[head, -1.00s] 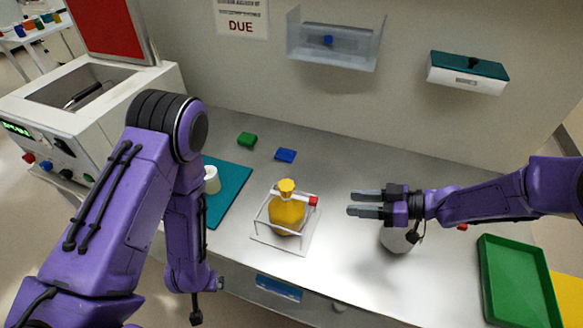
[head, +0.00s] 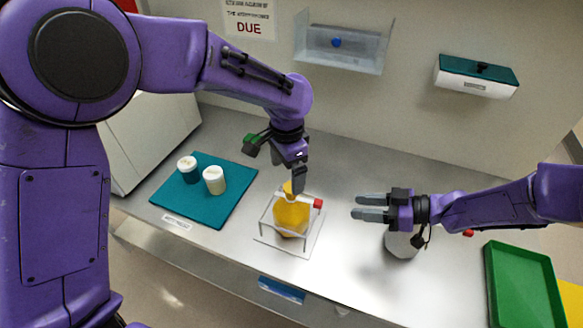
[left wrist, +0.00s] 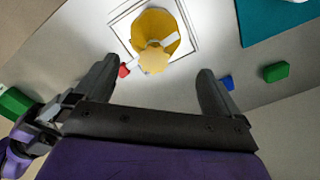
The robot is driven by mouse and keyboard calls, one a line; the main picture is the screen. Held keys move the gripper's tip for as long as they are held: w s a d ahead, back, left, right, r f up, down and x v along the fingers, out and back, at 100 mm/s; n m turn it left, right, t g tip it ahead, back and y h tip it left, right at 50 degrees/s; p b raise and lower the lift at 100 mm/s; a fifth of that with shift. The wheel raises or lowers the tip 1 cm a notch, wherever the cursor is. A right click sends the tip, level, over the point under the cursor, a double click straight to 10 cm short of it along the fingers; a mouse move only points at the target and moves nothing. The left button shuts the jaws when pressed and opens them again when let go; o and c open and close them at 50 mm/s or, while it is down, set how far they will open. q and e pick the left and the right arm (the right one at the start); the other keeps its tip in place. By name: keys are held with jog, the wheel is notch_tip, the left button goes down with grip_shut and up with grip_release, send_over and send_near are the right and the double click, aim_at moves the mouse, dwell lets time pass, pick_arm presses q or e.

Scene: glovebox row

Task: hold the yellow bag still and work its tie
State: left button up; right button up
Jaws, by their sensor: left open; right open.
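The yellow bag (head: 291,217) stands upright in a white wire frame on a white base plate (head: 272,240), with a red piece (head: 318,203) at the frame's right corner. In the left wrist view the bag (left wrist: 155,30) is seen from above, with its gathered neck (left wrist: 154,60) toward me and a pale strip beside it. My left gripper (head: 298,185) points down just above the bag's neck, partly hiding it. My right gripper (head: 370,207) is open and empty, right of the frame.
A teal mat (head: 215,207) with two lidded jars lies left of the frame. A white round object (head: 402,245) stands below my right gripper. A green tray (head: 522,290) is at the right.

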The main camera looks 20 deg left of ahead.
aim_at(291, 197)
pick_arm(q)
jog(key=shift+d+r, duration=0.2)
jog(key=shift+d, duration=0.3)
jog(key=shift+f, duration=0.35)
notch_tip(291, 197, down, 10)
jog(key=shift+w+r, duration=0.1)
jog(key=c, duration=1.4)
jog(key=shift+c, duration=0.3)
